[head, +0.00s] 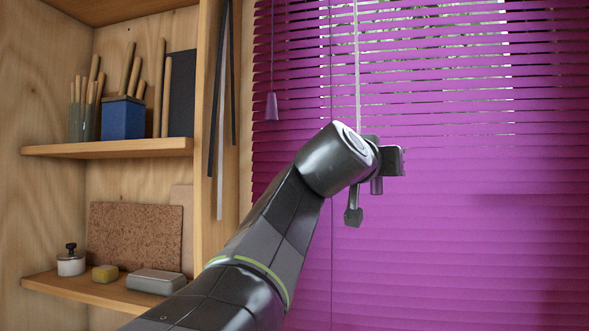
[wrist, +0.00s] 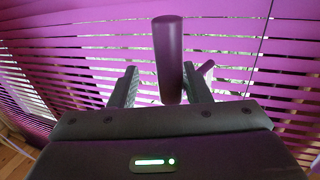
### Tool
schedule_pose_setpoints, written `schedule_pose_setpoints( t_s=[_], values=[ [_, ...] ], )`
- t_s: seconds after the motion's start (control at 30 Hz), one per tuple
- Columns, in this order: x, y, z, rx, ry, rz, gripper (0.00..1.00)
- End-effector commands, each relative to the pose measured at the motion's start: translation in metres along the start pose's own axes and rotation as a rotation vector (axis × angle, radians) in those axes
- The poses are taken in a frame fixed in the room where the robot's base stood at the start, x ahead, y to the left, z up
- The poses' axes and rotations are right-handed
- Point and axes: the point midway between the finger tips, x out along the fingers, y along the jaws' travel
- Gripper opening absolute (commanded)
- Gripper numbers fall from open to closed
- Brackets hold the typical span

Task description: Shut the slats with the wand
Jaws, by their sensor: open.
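The purple blind (head: 470,230) fills the right of the head view. Bright gaps show between its upper slats, and its lower slats look closer together. Gaps also show between the slats in the wrist view (wrist: 70,45). The thin pale wand (head: 357,70) hangs in front of the blind and passes behind my wrist. Its dark purple handle (wrist: 168,60) stands between my fingers in the wrist view. My gripper (head: 377,188) is open, with one finger on each side of the handle. Whether either finger touches it I cannot tell.
A purple cord tassel (head: 271,106) hangs left of the wand. Dark strips (head: 222,100) hang on the wooden post. Shelves at left hold a blue box (head: 122,118), a cork board (head: 135,236), a white jar (head: 71,262) and a grey case (head: 156,281).

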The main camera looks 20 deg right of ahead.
Motion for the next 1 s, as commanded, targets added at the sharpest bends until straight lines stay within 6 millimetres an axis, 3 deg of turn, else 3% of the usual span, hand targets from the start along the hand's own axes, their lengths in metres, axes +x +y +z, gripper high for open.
schedule_pose_setpoints(
  t_s=[0.3,0.5,0.7,0.97,1.0],
  values=[
    [-0.075,0.002,0.001,0.002,0.006,0.000,0.41],
    [-0.106,0.003,0.001,0.002,0.001,0.000,0.41],
    [-0.118,0.003,0.001,0.001,-0.001,0.003,0.41],
    [-0.119,0.004,0.001,0.001,-0.003,0.005,0.41],
    [-0.119,0.004,0.001,0.000,-0.003,0.005,0.37]
  ],
)
